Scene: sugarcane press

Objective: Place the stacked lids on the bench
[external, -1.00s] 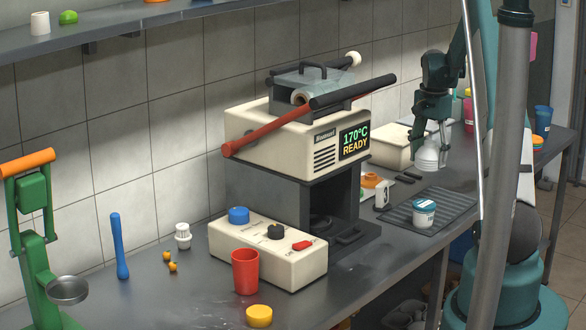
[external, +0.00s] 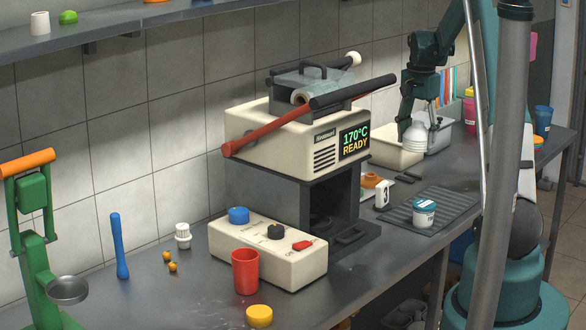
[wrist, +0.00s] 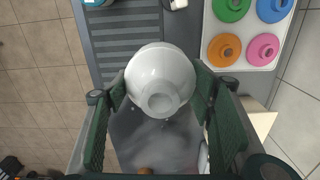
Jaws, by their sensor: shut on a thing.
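The stacked lids (external: 417,138) are white and dome-shaped, nested in one another. My gripper (external: 416,130) is shut on them and holds them in the air, in front of the cream bin in the external view. In the wrist view the lids (wrist: 160,78) sit between the two green fingers of my gripper (wrist: 163,92), with a round, narrower end towards the camera. The bench (external: 185,290) is a long dark grey worktop, and the lids are apart from it. How many lids are in the stack cannot be told.
A ribbed dark mat (external: 450,203) with a white and blue cup (external: 424,213) on it lies on the bench. A cream bin (external: 398,155) stands behind my gripper. The wrist view shows a white tray (wrist: 243,44) of coloured round pieces. A sealing machine (external: 290,135) stands left.

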